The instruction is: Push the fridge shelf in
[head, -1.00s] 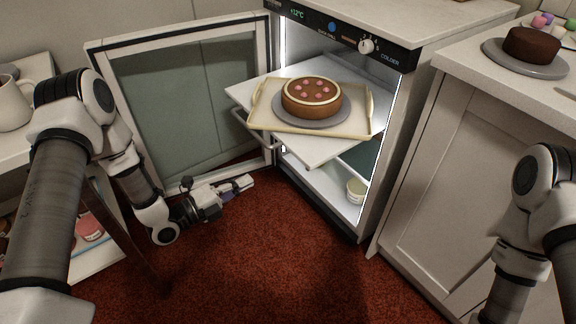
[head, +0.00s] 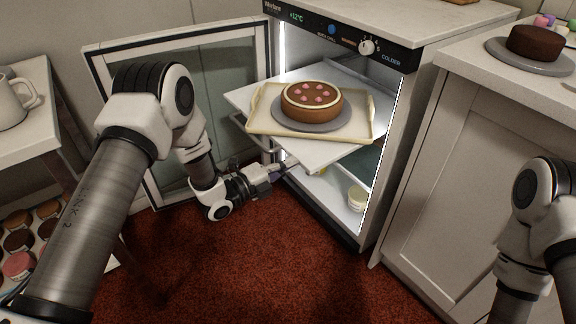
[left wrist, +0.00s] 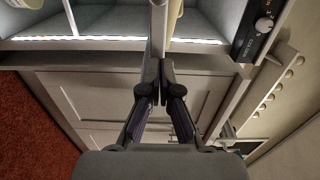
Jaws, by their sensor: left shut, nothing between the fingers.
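The white fridge shelf (head: 312,155) sticks out of the open fridge (head: 391,120). It bears a cream tray (head: 262,128) with a brown cake (head: 312,100) with pink dots on a grey round plate (head: 340,124). My left gripper (head: 290,165) is shut and empty, its tips at the shelf's near front edge. In the left wrist view the shelf (left wrist: 158,32) appears edge-on just ahead of the shut fingers (left wrist: 155,72); whether they touch cannot be told. My right arm shows at the right edge; its gripper is out of view.
The fridge door (head: 190,110) stands open at the left, behind my left arm. A small jar (head: 356,198) stands low inside the fridge. A white cabinet (head: 455,160) on the right bears a dark cake (head: 534,42). Red carpet (head: 270,260) lies clear in front.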

